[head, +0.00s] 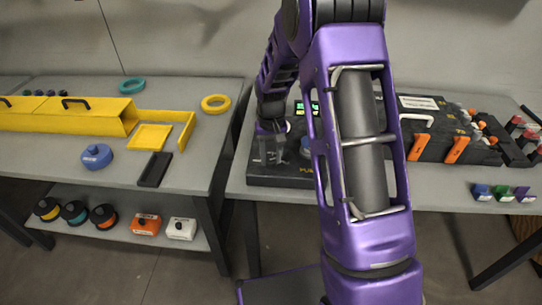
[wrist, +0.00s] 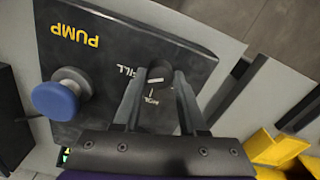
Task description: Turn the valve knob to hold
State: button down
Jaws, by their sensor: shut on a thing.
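The dark valve knob (wrist: 159,74) stands on the black pump panel (wrist: 110,45), seen close in the wrist view. It has a short white mark, and a FILL label and a second, partly hidden label are printed near it. My gripper (wrist: 160,82) has its fingers on either side of the knob and is shut on it. In the head view my gripper (head: 271,148) is over the left part of the panel (head: 285,179), and the knob cannot be made out there.
A blue round knob (wrist: 62,95) stands beside the PUMP label on the same panel. In the head view a yellow tray (head: 150,137), a black block (head: 155,170) and a blue round container (head: 97,156) lie on the left table. Orange-handled items (head: 456,150) stand right of my arm.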

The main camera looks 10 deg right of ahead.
aim_at(271, 159)
jog(key=shift+n, duration=0.4)
jog(key=n, duration=0.5)
jog(key=shift+n, duration=0.3)
jog(key=n+p, duration=0.1)
jog(key=n, duration=0.4)
jog(key=shift+n, duration=0.3)
jog(key=shift+c, duration=2.3)
grip_release()
notch_tip(271, 159, up, 18)
jog(key=p, duration=0.2)
jog(key=shift+f, duration=0.25)
